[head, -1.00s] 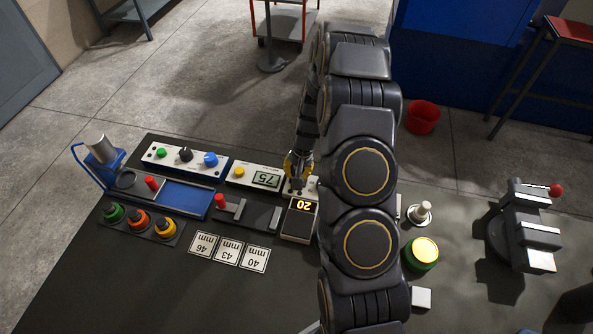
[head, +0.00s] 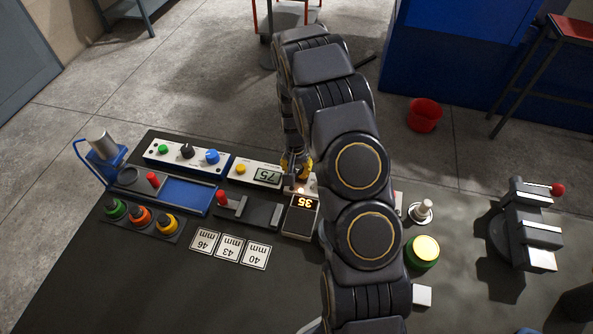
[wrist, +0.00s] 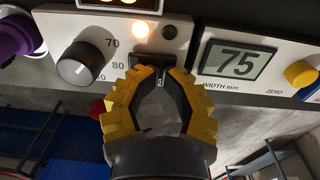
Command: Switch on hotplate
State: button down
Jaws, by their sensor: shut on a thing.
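The hotplate (head: 299,222) stands in the middle of the bench, a dark slab with an orange display (head: 303,202) reading 35. Its white control panel (wrist: 105,52) fills the top left of the wrist view, with a grey knob (wrist: 80,65) marked 70 and 80 and a lit orange lamp (wrist: 141,29). My gripper (wrist: 154,72), with yellow ridged fingers, is at the black switch (wrist: 152,61) below the lamp. The fingertips are closed around the switch and hide part of it. In the head view my gripper (head: 291,178) is just behind the display, partly beside my arm.
A gauge reading 75 (head: 268,176) stands close to the left of my gripper. A purple knob (wrist: 18,38) is at the wrist view's left edge. Number cards (head: 229,247) lie in front, left of a green-yellow button (head: 424,251).

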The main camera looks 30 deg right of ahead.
jog(key=shift+s+d, duration=0.5)
jog(key=shift+s, duration=0.15)
notch_tip(320, 180, up, 14)
jog(key=shift+s+d+r, duration=0.15)
jog(key=shift+s+d, duration=0.15)
jog(key=shift+d, duration=0.15)
jog(key=shift+y, duration=0.3)
jog(key=shift+w+a+r+t+y, duration=0.1)
jog(key=shift+r+t+y, duration=0.05)
jog(key=shift+t+y, duration=0.45)
